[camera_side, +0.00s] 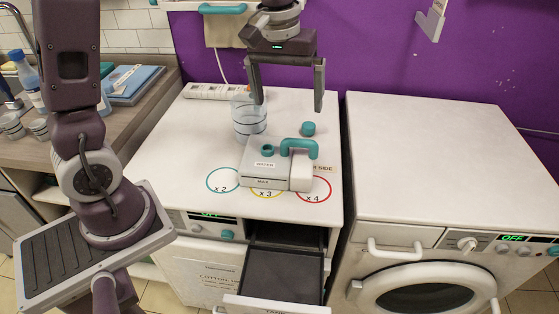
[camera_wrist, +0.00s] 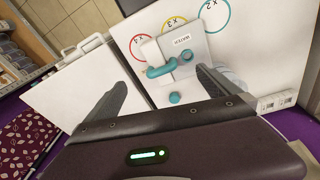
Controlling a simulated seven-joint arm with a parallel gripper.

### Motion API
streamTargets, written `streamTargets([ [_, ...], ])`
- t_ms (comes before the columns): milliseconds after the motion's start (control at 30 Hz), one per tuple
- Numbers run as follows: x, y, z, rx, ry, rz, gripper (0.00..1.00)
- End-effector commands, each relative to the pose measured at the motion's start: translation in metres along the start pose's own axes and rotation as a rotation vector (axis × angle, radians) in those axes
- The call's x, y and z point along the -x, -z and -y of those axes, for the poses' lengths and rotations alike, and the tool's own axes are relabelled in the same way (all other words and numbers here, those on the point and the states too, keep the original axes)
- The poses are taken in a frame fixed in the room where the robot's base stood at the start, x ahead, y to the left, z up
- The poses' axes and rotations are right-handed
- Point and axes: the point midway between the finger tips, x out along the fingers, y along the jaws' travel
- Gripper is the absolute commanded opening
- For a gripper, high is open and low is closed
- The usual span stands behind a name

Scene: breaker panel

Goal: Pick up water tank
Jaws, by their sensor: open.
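The water tank (camera_side: 268,168) is a grey-white box with a teal handle (camera_side: 299,146) and a teal-rimmed round opening (camera_side: 268,150). It lies on top of the left white machine, partly over the yellow and red circles. In the wrist view the tank (camera_wrist: 183,46) is ahead of the fingers, with its handle (camera_wrist: 161,69) toward them. A loose teal cap (camera_side: 308,128) sits behind the tank; it also shows in the wrist view (camera_wrist: 175,98). My gripper (camera_side: 290,104) is open and empty, above and behind the tank, its fingers pointing down and apart from it.
A clear jug (camera_side: 249,118) stands left of the tank. A power strip (camera_side: 213,91) lies along the back near the purple wall (camera_side: 380,50). An open drawer (camera_side: 282,275) juts out below the front edge. The right machine's top (camera_side: 430,155) is clear.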

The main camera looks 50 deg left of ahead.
Motion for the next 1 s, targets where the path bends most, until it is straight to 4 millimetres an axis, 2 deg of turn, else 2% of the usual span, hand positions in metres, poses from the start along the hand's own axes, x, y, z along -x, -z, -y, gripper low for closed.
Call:
streamTargets([
  [33,-0.026,0.017,-0.005,0.056,0.025,0.038,1.00],
  [100,-0.055,0.033,-0.009,0.125,0.050,0.070,1.00],
  [200,-0.081,0.044,-0.012,0.183,0.072,0.096,1.00],
  [467,-0.117,0.044,-0.010,0.203,0.081,0.105,1.00],
  [600,-0.144,0.040,-0.007,0.202,0.081,0.106,1.00],
  [733,-0.158,0.038,-0.006,0.200,0.080,0.104,1.00],
  [933,-0.159,0.038,-0.006,0.199,0.079,0.103,1.00],
  [1000,-0.158,0.038,-0.006,0.199,0.079,0.103,0.86],
])
